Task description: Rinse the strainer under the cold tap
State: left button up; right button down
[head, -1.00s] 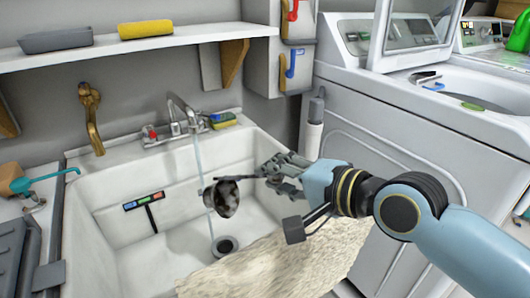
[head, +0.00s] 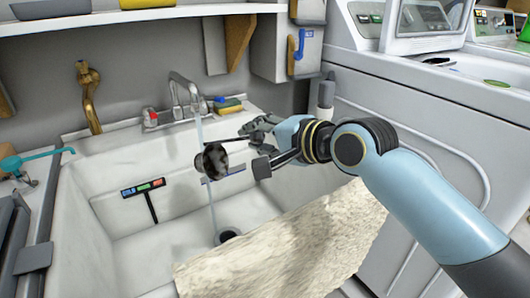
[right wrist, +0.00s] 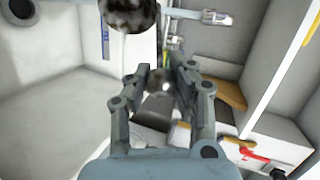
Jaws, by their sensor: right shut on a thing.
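The strainer (head: 214,160) is a small dark, mottled cup on a thin handle. It hangs above the sink basin (head: 110,215) in line with the water stream (head: 200,132), which also shows below it. My right gripper (head: 250,140) is to the right of the strainer, shut on its handle. The strainer's mottled cup also shows at the top of the right wrist view (right wrist: 130,14), beyond the gripper fingers (right wrist: 160,85). The running tap (head: 184,92) has a red knob (head: 150,117) on the left and a blue knob (head: 219,101) on the right. My left gripper is not in view.
A T-shaped piece with a coloured strip (head: 143,188) is in the basin. A pale rough slab or cloth (head: 290,245) lies over the front right. A brass tap (head: 88,95) stands at the left, a shelf (head: 130,18) above. Washing machines (head: 420,110) fill the right.

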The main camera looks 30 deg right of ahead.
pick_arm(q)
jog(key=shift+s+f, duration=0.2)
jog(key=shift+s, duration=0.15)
pick_arm(e)
jog(key=shift+w+f, duration=0.25)
jog(key=shift+w, duration=0.95)
jog(key=shift+w+f, duration=0.2)
jog(key=shift+w, duration=0.95)
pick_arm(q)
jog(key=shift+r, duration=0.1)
pick_arm(e)
jog(key=shift+d, duration=0.2)
pick_arm(q)
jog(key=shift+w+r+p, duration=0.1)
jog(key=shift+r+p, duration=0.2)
jog(key=shift+p, duration=0.2)
pick_arm(e)
jog(key=shift+d, duration=0.45)
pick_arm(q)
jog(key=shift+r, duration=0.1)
pick_arm(e)
jog(key=shift+a, duration=0.1)
